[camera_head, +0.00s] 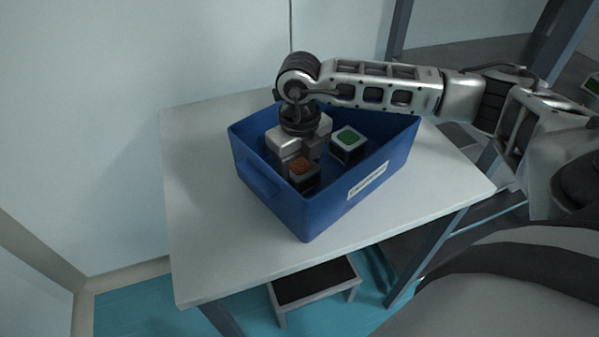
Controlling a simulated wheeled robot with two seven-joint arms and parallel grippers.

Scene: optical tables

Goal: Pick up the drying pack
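A blue bin (258,185) stands on a white table. Inside it are a small dark box with an orange top (303,172) and another small box with a green top (348,140). I cannot tell which of them is the drying pack. My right gripper (303,160) points down into the bin, right at the orange-topped box and to the left of the green-topped one. Its fingers are partly hidden behind the orange-topped box, so I cannot tell whether they grip it. My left gripper is out of view.
The white table (215,235) has free room to the left of and in front of the bin. The bin's walls rise around the gripper. A wall is behind the table. A low dark-topped step stool (314,283) stands on the floor below.

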